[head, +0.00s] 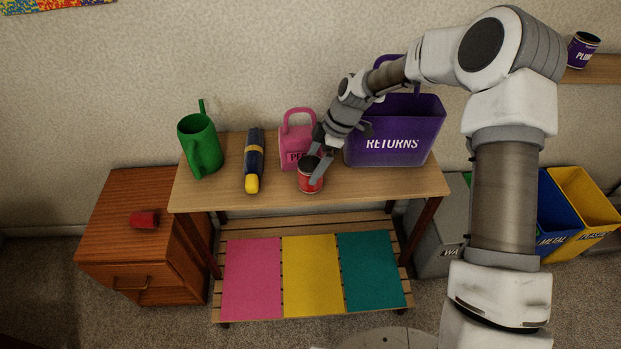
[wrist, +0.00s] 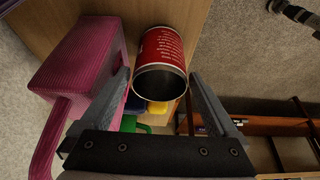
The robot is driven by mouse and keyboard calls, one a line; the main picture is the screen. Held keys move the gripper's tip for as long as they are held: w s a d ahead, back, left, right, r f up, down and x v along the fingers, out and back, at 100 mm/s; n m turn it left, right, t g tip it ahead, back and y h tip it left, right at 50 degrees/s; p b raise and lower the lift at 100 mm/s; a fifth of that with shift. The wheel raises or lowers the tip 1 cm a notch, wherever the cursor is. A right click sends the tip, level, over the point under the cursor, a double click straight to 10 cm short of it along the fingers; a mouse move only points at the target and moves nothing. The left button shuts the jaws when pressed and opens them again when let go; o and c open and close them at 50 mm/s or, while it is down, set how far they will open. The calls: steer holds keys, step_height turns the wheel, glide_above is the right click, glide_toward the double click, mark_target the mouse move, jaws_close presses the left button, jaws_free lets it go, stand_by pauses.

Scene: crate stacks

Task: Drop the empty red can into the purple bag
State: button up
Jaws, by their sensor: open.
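The red can (head: 311,181) stands near the front edge of the wooden table. In the wrist view the red can (wrist: 163,48) shows its open end and dark, empty-looking inside. My gripper (head: 320,163) is at the can from above in the head view. In the wrist view my gripper (wrist: 160,76) is open, with one finger on each side of the can; I cannot tell if either touches it. The purple bag (head: 395,146), marked RETURNS, stands on the table to the right of the can, partly behind my arm. Its inside is mostly hidden.
Another red can-like thing (head: 145,219) lies on the brown cabinet (head: 122,250). Coloured mats cover the lower shelf.

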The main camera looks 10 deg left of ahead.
steer(key=b+x, duration=0.1)
steer(key=x, duration=0.4)
steer(key=shift+a+f+b, duration=0.1)
steer(key=shift+f+b, duration=0.2)
steer(key=c, duration=1.2)
